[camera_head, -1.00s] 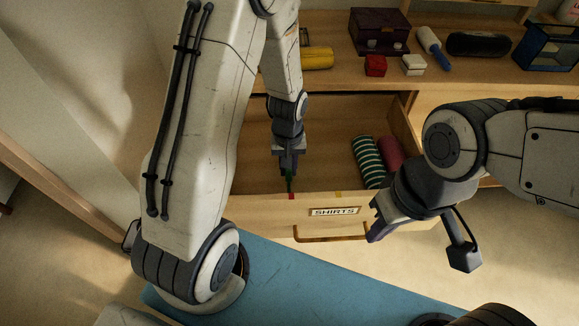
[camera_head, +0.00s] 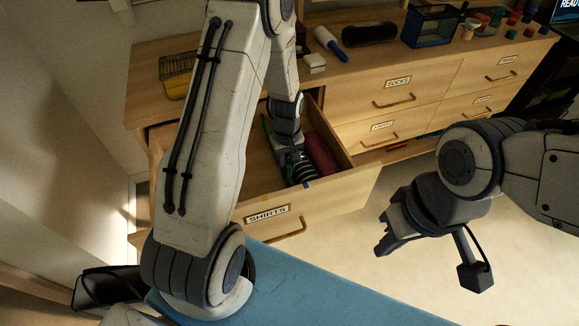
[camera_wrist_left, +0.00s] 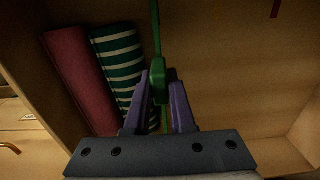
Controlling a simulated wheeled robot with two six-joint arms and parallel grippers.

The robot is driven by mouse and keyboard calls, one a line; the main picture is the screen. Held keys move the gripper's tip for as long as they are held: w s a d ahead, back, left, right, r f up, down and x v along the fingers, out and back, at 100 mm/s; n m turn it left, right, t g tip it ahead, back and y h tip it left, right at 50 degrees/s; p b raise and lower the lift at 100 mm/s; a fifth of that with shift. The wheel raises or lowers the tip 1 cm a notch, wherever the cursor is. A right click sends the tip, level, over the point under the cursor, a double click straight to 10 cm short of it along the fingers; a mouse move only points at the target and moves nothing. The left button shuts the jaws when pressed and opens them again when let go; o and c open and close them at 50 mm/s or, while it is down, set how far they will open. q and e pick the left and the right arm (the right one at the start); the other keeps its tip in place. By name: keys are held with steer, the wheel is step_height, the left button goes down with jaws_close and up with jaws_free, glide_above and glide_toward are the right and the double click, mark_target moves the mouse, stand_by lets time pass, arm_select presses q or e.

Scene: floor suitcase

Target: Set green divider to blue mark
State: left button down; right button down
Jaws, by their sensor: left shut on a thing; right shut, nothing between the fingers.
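The green divider (camera_wrist_left: 156,35) stands in the open drawer (camera_head: 330,200) labelled SHIRTS. My left gripper (camera_wrist_left: 160,100) is shut on a green grip part of it, between purple fingers. In the head view my left gripper (camera_head: 292,160) is down inside the drawer, and a strip of the divider (camera_head: 267,130) shows to its left. A small blue mark (camera_head: 306,185) is on the front rim, near the gripper; the exact alignment is hidden. A striped roll (camera_wrist_left: 120,65) and a red roll (camera_wrist_left: 80,80) lie beside the divider. My right gripper (camera_head: 385,235) is shut and empty, outside the drawer.
A red mark (camera_wrist_left: 275,8) shows in the wrist view, across the empty part of the drawer. Open floor lies right of the drawer.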

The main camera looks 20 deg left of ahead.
arm_select(q)
steer(key=shift+w, duration=0.15)
steer(key=c, duration=0.8)
jaws_free()
steer(key=shift+o, duration=0.2)
step_height(320, 180, up, 11)
steer(key=shift+f, duration=0.2)
steer(key=s+d+r+m+p, duration=0.4)
steer(key=s+d+r+m, duration=0.55)
steer(key=d, duration=0.45)
steer(key=s+d+r+m, duration=0.2)
steer(key=s+r+m, duration=0.1)
steer(key=s, duration=0.3)
steer(key=s+d+r+m+h+p, duration=0.1)
steer(key=s+r+m, duration=0.2)
steer(key=s, duration=0.4)
steer(key=shift+s+d+r+m, duration=0.3)
steer(key=shift+d+r+m, duration=0.05)
steer(key=shift+d+r, duration=0.05)
